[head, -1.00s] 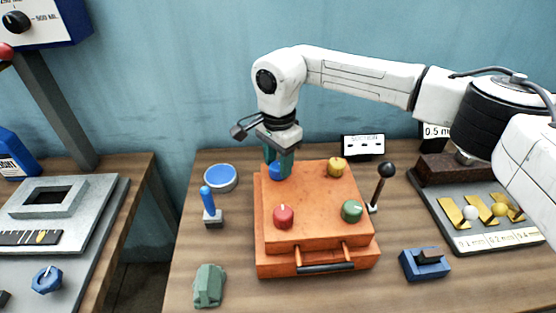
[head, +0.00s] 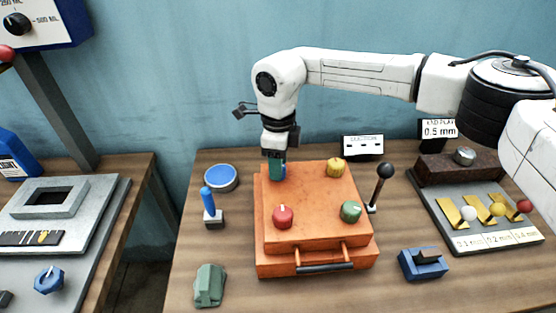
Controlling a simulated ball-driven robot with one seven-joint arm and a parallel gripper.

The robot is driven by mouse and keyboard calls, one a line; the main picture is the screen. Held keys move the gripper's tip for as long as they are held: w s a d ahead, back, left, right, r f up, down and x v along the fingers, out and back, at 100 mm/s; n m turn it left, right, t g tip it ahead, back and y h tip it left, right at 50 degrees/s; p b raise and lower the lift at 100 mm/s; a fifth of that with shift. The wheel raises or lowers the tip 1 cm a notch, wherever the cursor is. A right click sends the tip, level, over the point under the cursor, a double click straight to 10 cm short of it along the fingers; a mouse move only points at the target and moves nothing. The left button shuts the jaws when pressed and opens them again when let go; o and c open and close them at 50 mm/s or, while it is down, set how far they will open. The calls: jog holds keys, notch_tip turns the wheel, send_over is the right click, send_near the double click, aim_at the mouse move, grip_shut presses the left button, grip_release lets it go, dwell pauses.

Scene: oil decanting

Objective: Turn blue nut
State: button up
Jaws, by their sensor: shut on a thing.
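The blue nut (head: 282,172) sits at the back left corner of the orange box (head: 310,200), partly hidden by my gripper. My gripper (head: 276,176) points straight down from above with its green fingers shut on the blue nut. The other nuts on the box top are yellow (head: 336,168) at back right, red (head: 283,217) at front left and green (head: 351,211) at front right.
A black-knobbed lever (head: 381,186) stands right of the box. A blue joystick (head: 209,203) and a round blue-topped dish (head: 221,178) stand to the left. A tray with yellow gauges (head: 474,214) is at right.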

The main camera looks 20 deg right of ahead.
jog(key=m, duration=0.4)
jog(key=shift+m, duration=0.4)
dwell(0.4)
jog(key=o, duration=1.1)
jog(key=shift+c, duration=0.2)
notch_tip(320, 180, up, 11)
jog(key=b, duration=0.1)
jog(key=shift+f, duration=0.1)
